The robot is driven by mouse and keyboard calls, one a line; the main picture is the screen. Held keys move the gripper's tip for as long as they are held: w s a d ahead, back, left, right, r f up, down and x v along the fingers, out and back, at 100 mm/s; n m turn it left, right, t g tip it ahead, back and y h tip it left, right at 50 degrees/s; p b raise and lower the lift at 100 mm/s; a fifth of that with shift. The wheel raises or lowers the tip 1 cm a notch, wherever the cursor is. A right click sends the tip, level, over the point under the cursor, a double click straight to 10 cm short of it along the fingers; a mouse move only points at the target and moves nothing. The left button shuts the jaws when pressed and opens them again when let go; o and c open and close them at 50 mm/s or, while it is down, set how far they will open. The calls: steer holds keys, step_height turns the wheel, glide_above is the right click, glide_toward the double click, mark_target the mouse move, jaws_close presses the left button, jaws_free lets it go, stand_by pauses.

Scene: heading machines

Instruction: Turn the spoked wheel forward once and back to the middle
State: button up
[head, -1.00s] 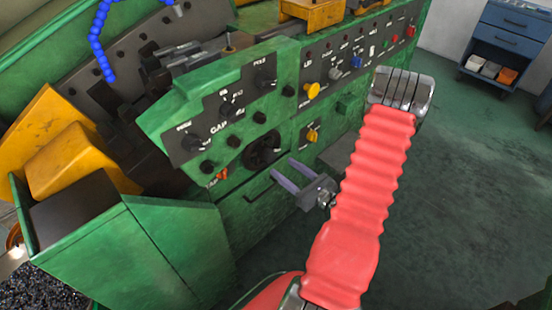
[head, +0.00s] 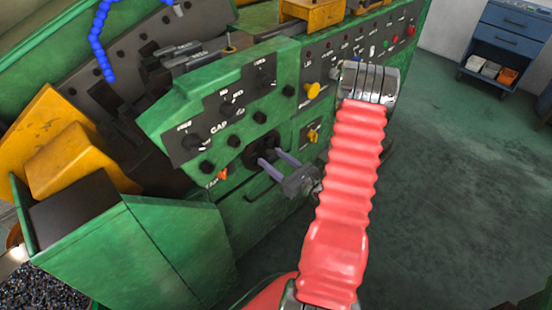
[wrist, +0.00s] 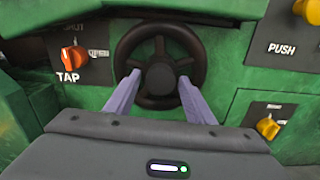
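The black spoked wheel (wrist: 160,42) is set in the green panel, in the upper middle of the wrist view. In the head view the wheel (head: 258,147) is partly hidden behind my gripper (head: 275,161). My gripper is open, and its two grey-purple fingers point at the wheel. In the wrist view the fingertips of my gripper (wrist: 161,82) lie over the lower left and lower right of the rim, with the hub between them. I cannot tell whether they touch it. Nothing is held.
An orange TAP knob (wrist: 75,54) is left of the wheel. A yellow knob (wrist: 268,126) is at lower right, and a yellow PUSH button (wrist: 309,9) at upper right. A green guard (head: 150,240) juts out at lower left. Open floor (head: 450,190) lies to the right.

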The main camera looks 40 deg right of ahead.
jaws_close()
steer(key=shift+d, duration=0.45)
steer(key=shift+a, duration=0.2)
steer(key=shift+s, duration=0.1)
